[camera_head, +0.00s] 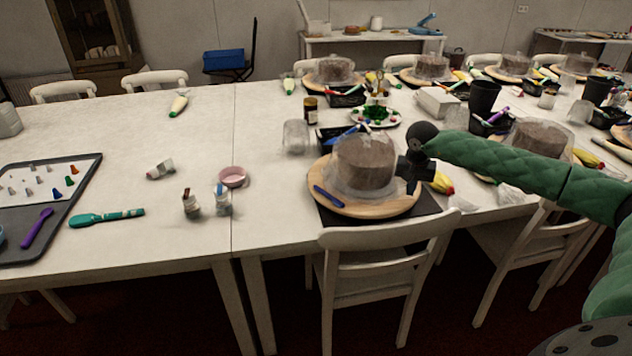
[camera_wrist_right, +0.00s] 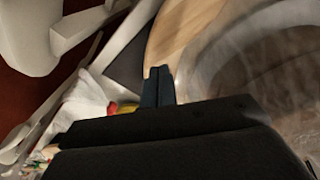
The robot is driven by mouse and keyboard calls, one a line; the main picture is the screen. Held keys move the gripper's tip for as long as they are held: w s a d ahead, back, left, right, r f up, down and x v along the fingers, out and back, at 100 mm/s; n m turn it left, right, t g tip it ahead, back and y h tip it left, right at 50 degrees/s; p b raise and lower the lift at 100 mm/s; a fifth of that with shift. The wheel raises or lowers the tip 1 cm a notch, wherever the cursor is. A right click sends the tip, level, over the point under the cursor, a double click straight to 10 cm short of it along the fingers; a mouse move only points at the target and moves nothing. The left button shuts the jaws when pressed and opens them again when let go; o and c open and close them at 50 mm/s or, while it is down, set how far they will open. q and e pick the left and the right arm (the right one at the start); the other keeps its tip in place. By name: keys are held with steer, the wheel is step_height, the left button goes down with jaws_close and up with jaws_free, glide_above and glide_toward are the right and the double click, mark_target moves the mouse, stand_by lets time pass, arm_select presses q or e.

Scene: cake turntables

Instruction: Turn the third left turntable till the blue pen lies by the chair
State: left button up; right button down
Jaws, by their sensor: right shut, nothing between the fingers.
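The nearest wooden turntable (camera_head: 405,207) carries a brown cake in clear wrap (camera_head: 362,160). A blue pen (camera_head: 328,197) lies on its left front rim. A white chair (camera_head: 385,240) stands in front of it, close to the table edge. My right gripper (camera_head: 408,180) is at the right side of this turntable, beside the cake. In the wrist view its fingers (camera_wrist_right: 158,86) are shut together and empty, close to the wooden turntable (camera_wrist_right: 178,30); I cannot tell whether they touch it. The wrapped cake (camera_wrist_right: 270,70) is blurred there. My left gripper is out of view.
A black mat (camera_head: 428,217) lies under the turntable. A black tray (camera_head: 328,145) and a clear cup (camera_head: 296,136) stand behind it. A yellow and red piping bag (camera_head: 443,184) lies to the right. Another turntable with a cake (camera_head: 535,140) is further right.

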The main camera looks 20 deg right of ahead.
steer(key=shift+r, duration=0.55)
steer(key=shift+a, duration=0.15)
steer(key=a, duration=0.3)
steer(key=s+a, duration=0.1)
steer(key=a, duration=0.2)
steer(key=s+a, duration=0.1)
steer(key=a, duration=0.2)
steer(key=shift+s+a+b, duration=0.1)
steer(key=shift+a+b, duration=0.2)
steer(key=w+a, duration=0.3)
steer(key=a, duration=0.2)
steer(key=w+a+b, duration=0.1)
steer(key=w+a, duration=0.1)
steer(key=a, duration=0.1)
steer(key=shift+w, duration=0.3)
steer(key=shift+a+f, duration=0.1)
steer(key=shift+f, duration=0.2)
